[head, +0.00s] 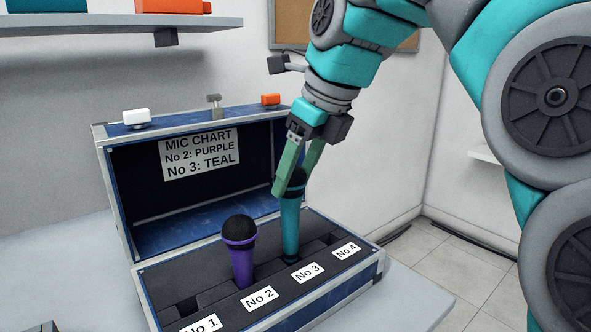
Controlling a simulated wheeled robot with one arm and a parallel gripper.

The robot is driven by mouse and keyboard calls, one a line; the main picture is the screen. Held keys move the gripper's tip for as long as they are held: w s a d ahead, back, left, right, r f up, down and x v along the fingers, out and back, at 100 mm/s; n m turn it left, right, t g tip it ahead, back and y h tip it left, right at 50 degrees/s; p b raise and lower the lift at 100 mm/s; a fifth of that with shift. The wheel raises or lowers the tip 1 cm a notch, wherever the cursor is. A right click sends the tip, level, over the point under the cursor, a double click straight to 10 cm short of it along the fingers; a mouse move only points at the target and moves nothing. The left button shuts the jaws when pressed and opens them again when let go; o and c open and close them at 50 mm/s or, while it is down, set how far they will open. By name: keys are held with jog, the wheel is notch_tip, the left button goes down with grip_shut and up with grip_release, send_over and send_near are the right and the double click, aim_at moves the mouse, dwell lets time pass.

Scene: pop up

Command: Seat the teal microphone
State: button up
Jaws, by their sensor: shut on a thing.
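The teal microphone (290,230) stands nearly upright in the open case, its lower end at the No 3 slot behind the No 3 label (308,272). I cannot tell how deep that end sits. My gripper (291,186) is shut on it from above, its green fingers around the dark head. The fingers hide part of the head. The purple microphone (241,255) stands behind the No 2 label (259,298). The chart (200,154) in the lid reads No 2: PURPLE, No 3: TEAL.
The blue case (140,270) lies open on a pale table (60,270), its lid raised behind the slots. The No 1 slot (188,304) looks empty, and No 4 (346,251) holds no microphone. A shelf (100,25) hangs at upper left.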

aim_at(300, 197)
jog(key=shift+f, duration=0.55)
jog(key=shift+f+b, duration=0.35)
jog(key=shift+f, duration=1)
jog(key=shift+f+b, duration=0.35)
jog(key=shift+f, duration=0.5)
jog(key=o, duration=1.4)
jog(key=shift+o, duration=0.2)
